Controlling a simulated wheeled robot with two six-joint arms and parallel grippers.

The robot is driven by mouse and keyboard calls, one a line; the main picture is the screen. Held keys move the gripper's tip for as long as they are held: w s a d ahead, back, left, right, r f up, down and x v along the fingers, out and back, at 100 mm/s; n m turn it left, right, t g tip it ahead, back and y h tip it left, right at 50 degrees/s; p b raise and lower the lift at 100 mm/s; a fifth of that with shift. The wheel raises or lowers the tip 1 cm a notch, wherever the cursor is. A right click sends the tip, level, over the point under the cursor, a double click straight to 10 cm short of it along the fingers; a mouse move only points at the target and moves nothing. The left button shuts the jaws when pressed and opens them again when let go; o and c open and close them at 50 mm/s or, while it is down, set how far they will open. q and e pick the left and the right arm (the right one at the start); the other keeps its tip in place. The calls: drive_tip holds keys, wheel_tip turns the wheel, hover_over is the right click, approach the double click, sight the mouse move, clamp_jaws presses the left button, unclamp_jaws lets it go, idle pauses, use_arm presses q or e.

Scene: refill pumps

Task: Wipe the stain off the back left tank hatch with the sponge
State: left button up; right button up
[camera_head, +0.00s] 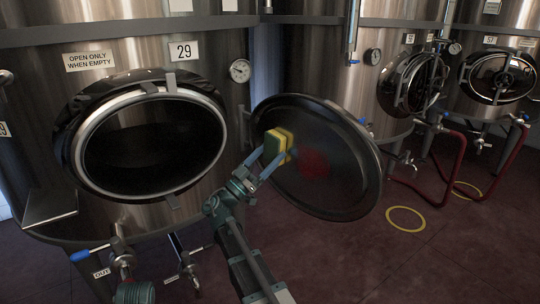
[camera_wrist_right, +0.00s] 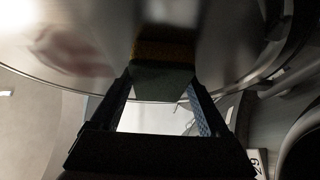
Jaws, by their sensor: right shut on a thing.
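The tank hatch (camera_head: 335,195) is a dark round door swung open to the right of tank 29's opening (camera_head: 150,145). A dull red stain (camera_head: 313,163) is on its inner face; it also shows in the right wrist view (camera_wrist_right: 72,50). My right gripper (camera_head: 272,160) is shut on a yellow and green sponge (camera_head: 279,143). The sponge (camera_wrist_right: 162,72) is at the hatch face, left of the stain in the head view and apart from it. It looks close to or touching the face; I cannot tell which. My left gripper is not in view.
A gauge (camera_head: 240,70) and a "29" plate are on the steel tank. Valves with blue handles (camera_head: 90,253) are below the opening. More tanks (camera_head: 410,80) with hatches and red hoses (camera_head: 450,170) stand at right. A yellow ring (camera_head: 406,208) marks the open floor.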

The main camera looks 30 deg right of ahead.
sight(299, 151)
drive_tip(key=shift+r, duration=0.5)
drive_tip(key=shift+s, duration=0.15)
drive_tip(key=shift+s+d, duration=0.2)
drive_tip(key=shift+s, duration=0.7)
drive_tip(key=shift+s+d, duration=0.2)
drive_tip(key=shift+s, duration=0.7)
drive_tip(key=shift+s+d, duration=0.25)
drive_tip(key=shift+s, duration=0.7)
drive_tip(key=shift+s+d, duration=0.25)
drive_tip(key=shift+s, duration=0.65)
drive_tip(key=shift+s, duration=0.1)
drive_tip(key=shift+s+d, duration=0.2)
drive_tip(key=shift+s, duration=0.7)
drive_tip(key=shift+s+d, duration=0.15)
drive_tip(key=shift+s, duration=0.75)
